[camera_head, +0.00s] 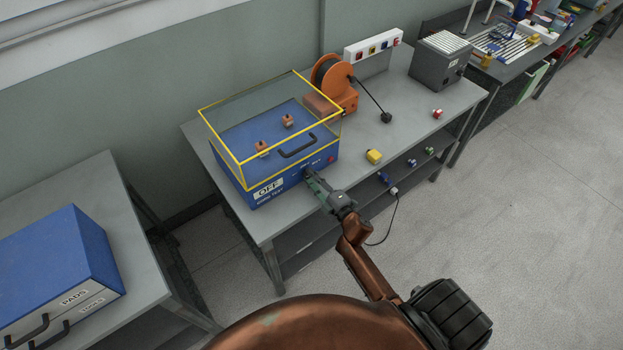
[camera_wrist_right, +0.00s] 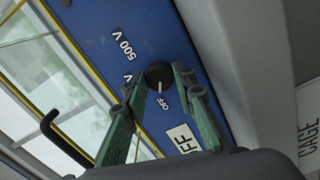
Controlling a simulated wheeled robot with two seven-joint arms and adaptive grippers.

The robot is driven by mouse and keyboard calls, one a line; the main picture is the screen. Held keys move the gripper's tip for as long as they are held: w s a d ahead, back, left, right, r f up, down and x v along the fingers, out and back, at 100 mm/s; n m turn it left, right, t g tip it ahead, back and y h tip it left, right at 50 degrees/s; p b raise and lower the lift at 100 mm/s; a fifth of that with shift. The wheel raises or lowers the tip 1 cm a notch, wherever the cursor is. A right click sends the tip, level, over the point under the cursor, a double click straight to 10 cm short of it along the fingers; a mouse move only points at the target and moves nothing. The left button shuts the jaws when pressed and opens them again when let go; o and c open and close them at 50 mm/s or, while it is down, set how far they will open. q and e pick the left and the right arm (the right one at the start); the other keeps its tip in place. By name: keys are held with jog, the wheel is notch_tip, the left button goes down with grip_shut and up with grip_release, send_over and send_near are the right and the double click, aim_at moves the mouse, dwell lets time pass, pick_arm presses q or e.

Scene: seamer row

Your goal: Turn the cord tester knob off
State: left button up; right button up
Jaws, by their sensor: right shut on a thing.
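The cord tester (camera_head: 228,182) is a blue box with a clear yellow-edged lid, on the grey bench. The black round knob (camera_wrist_right: 158,75) sits on the blue front panel between the printed marks for voltage and OFF. My right gripper (camera_head: 309,174), with green fingers, reaches the front panel. In the right wrist view its fingers (camera_wrist_right: 162,84) are on either side of the knob, shut on it. A small light mark shows on the knob towards OFF. The left gripper is out of view.
The lid, with a black handle (camera_head: 297,146), is down over two small orange parts. An orange cord reel (camera_head: 331,77), a grey box (camera_head: 440,61) and a yellow plug (camera_head: 374,156) are on the same bench. Blue drawers (camera_head: 58,258) stand on the left bench.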

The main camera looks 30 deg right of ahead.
jog(key=o, duration=1.2)
jog(key=shift+c, duration=0.2)
jog(key=shift+s, duration=0.1)
jog(key=s, duration=1.1)
jog(key=shift+s+d, duration=0.4)
